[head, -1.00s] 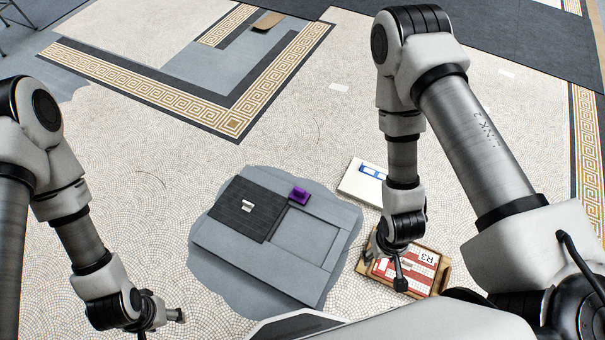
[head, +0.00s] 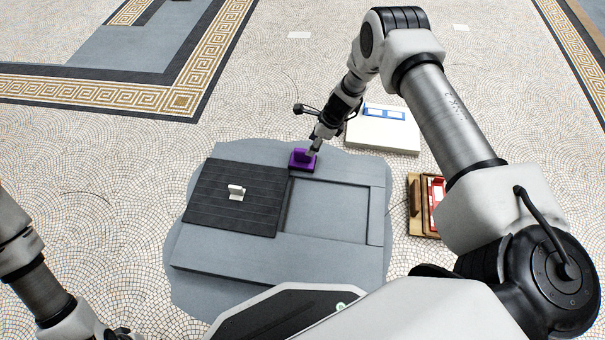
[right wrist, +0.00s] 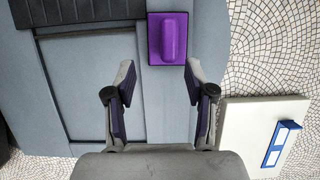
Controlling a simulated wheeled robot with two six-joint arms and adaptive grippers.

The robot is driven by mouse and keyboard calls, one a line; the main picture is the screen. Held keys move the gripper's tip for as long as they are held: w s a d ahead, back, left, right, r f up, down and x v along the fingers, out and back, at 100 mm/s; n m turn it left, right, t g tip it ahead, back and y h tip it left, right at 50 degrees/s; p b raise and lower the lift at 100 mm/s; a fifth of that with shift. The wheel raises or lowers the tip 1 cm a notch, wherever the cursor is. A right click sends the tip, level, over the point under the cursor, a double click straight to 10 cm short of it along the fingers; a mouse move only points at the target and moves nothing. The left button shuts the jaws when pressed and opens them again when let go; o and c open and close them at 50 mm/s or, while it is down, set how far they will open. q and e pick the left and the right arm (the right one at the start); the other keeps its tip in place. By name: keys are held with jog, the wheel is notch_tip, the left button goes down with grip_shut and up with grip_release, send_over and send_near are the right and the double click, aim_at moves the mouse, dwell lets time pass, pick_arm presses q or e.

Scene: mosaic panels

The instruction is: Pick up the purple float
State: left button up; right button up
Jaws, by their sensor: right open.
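The purple float (head: 302,159) lies on the grey slab at its far edge, right of the dark panel. In the right wrist view the float (right wrist: 168,39) is a flat purple plate with a raised handle, just beyond my fingertips and slightly right of the middle between them. My right gripper (head: 313,146) is close to the float in the head view. In the right wrist view its fingers (right wrist: 158,72) are spread with nothing between them. My left gripper (head: 122,333) shows only in part at the bottom left edge; its jaws cannot be made out.
A dark panel (head: 218,207) with a white handle (head: 236,192) lies on the grey slab (head: 330,208), beside a shallow recess. A white board with a blue-and-white piece (head: 380,140) is right of the float. A wooden tray (head: 414,207) with red pieces lies further right.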

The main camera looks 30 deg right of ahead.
aim_at(304, 150)
jog(key=shift+w+f, duration=0.45)
jog(key=shift+f, duration=0.1)
jog(key=b+x, duration=0.1)
jog(key=x, duration=0.1)
jog(key=b+x, duration=0.4)
jog(key=x, duration=0.1)
jog(key=shift+w+r, duration=0.1)
jog(key=shift+w, duration=0.25)
jog(key=shift+r, duration=0.2)
pick_arm(q)
notch_tip(304, 150, down, 6)
jog(key=shift+w, duration=0.25)
pick_arm(e)
grip_shut()
